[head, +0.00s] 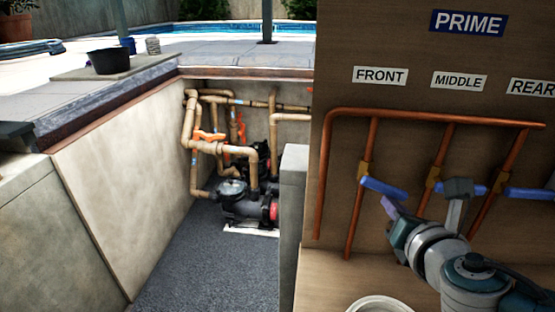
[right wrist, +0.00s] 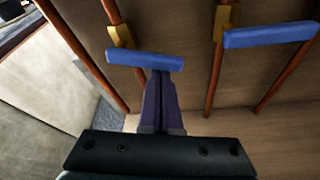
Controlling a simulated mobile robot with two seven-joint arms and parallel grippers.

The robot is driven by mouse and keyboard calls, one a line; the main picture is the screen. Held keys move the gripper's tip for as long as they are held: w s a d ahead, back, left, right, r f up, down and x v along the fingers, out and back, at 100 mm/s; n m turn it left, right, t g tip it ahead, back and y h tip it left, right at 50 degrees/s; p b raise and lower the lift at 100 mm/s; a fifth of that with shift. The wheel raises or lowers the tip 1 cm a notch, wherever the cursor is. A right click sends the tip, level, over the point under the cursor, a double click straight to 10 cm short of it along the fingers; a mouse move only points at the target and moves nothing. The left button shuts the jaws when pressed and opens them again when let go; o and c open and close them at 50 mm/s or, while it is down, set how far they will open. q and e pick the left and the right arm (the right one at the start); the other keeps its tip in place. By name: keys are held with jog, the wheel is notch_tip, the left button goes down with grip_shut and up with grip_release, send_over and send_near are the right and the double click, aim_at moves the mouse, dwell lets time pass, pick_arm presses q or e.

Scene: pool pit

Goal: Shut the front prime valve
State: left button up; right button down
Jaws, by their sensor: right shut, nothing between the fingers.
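The front prime valve has a brass body (head: 363,171) on the copper pipe under the FRONT label (head: 380,75). Its blue lever (head: 384,187) lies crosswise to the pipe, pointing right and slightly down. The lever also shows in the right wrist view (right wrist: 145,61). My right gripper (head: 388,203) is shut and empty, its purple fingers just below the lever. In the right wrist view its fingertips (right wrist: 161,74) reach the lever's lower edge right of its middle; I cannot tell whether they touch. My left gripper is out of view.
The middle valve's blue lever (right wrist: 270,34) is also crosswise, partly hidden by my arm in the head view. The rear lever (head: 530,193) is at the right edge. A white round rim (head: 378,303) stands below the panel. Pump and pipes (head: 240,200) stand in the pit.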

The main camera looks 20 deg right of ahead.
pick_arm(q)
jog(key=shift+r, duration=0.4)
pick_arm(e)
jog(key=shift+d+r+n, duration=0.1)
jog(key=shift+r+n, duration=0.05)
jog(key=shift+n, duration=0.15)
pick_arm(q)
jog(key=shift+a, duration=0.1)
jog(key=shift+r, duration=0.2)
pick_arm(e)
jog(key=shift+w+a+r, duration=0.25)
jog(key=shift+w+a, duration=0.1)
jog(key=shift+a, duration=0.3)
